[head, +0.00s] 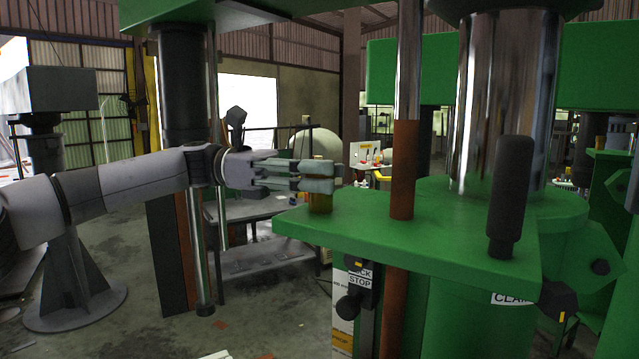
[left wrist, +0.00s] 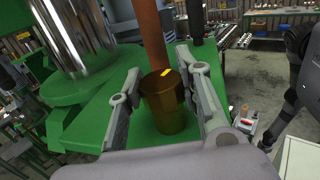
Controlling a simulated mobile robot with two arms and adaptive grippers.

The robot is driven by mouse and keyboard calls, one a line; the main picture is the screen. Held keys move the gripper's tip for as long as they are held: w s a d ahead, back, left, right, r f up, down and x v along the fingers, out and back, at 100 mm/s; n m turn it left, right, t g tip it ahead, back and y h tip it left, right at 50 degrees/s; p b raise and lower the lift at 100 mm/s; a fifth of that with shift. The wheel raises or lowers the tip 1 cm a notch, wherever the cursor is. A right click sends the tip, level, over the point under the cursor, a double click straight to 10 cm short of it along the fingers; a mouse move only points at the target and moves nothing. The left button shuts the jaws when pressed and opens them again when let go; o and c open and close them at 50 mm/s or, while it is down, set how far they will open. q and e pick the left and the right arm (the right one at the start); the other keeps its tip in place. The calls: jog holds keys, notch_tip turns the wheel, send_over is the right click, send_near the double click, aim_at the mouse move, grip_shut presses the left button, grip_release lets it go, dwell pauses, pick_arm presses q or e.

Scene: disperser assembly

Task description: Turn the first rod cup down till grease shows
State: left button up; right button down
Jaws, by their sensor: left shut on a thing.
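The first rod cup is a small brass-coloured cup (head: 320,203) standing on the green machine plate (head: 420,235) near its left corner. It also shows in the left wrist view (left wrist: 163,105), with a yellow mark on its top. My left gripper (head: 330,178) comes in from the left and is shut on the cup, one finger on each side of it. The fingers hide the upper part of the cup in the head view. I see no grease around the cup. My right gripper is in neither view.
A brown and chrome rod (head: 405,160) rises through the plate just right of the cup. A black handle (head: 508,195) stands at the plate's right, before a thick chrome column (head: 500,100). A grey table (head: 250,208) stands behind my left arm.

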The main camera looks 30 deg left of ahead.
pick_arm(q)
jog(key=m+g, duration=0.2)
jog(key=g, duration=0.2)
jog(key=shift+w+m+p, duration=0.1)
jog(key=shift+m+p, duration=0.2)
jog(key=shift+p, duration=0.05)
jog(key=shift+m+g+p, duration=0.65)
jog(key=shift+m+g, duration=0.45)
jog(key=shift+g, duration=0.7)
jog(key=shift+g+y, duration=0.3)
jog(key=o, duration=1.2)
notch_tip(320, 180, up, 9)
jog(key=shift+d+r, duration=0.1)
jog(key=shift+r, duration=0.4)
